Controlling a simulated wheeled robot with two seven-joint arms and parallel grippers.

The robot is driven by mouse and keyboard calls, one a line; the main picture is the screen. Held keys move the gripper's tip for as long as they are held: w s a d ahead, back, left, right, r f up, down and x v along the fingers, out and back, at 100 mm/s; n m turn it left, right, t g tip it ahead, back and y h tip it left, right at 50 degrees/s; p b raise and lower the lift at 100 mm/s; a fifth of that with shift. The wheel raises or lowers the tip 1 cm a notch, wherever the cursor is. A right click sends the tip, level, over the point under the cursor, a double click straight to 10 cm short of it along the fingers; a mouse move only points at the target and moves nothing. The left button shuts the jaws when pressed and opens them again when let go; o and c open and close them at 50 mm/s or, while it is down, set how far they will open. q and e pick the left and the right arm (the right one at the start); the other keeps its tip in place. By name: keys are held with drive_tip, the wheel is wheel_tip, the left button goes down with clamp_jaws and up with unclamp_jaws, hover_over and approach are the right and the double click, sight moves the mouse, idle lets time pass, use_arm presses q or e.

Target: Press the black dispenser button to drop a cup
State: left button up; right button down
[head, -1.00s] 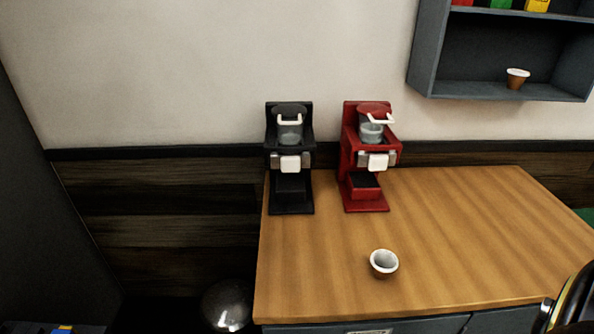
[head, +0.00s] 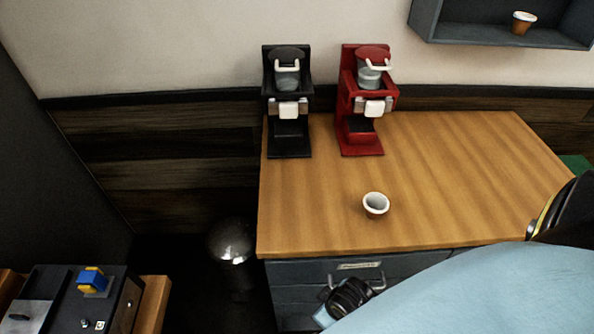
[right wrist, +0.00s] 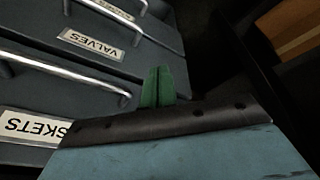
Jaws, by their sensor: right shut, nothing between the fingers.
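I cannot make out a black dispenser button for certain. A black machine (head: 288,130) and a red machine (head: 362,135) stand side by side at the back left of the wooden counter. Each has a clear container and a white part at its front. A small brown-and-white cup (head: 376,203) stands on the counter. Another cup (head: 523,22) is on the wall shelf. My right gripper (right wrist: 157,88) has green fingers, shut and empty, before the drawer fronts in the right wrist view. Its fingertips are hidden in the head view. My left gripper is out of view.
Labelled drawers (right wrist: 130,62) with metal handles are close to my right gripper. A black box (head: 110,300) with small knobs and a blue-and-yellow item (head: 93,280) is at the lower left. A shiny round-topped bin (head: 231,242) stands beside the counter.

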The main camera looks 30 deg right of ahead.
drive_tip(key=w+d+r+n+t+p, duration=0.1)
drive_tip(key=w+d+r+t+p, duration=0.15)
drive_tip(key=r, duration=1.35)
drive_tip(key=w+d+r+n+t, duration=0.2)
drive_tip(key=w, duration=0.1)
drive_tip(key=w+d+r+n+t, duration=0.2)
drive_tip(key=w, duration=0.2)
drive_tip(key=w+d+r+n+t+h, duration=0.1)
drive_tip(key=w+d+r+t, duration=0.1)
drive_tip(key=w, duration=0.1)
drive_tip(key=shift+w+d+r+n, duration=0.15)
drive_tip(key=shift+r+n, duration=0.1)
drive_tip(key=shift+n, duration=0.15)
drive_tip(key=w+d+r+n+t+y, duration=0.4)
drive_tip(key=r+n, duration=0.4)
drive_tip(key=n, duration=0.3)
drive_tip(key=shift+w+r+t+y, duration=0.3)
drive_tip(key=shift+w+t+y, duration=0.45)
drive_tip(key=shift+w, duration=0.1)
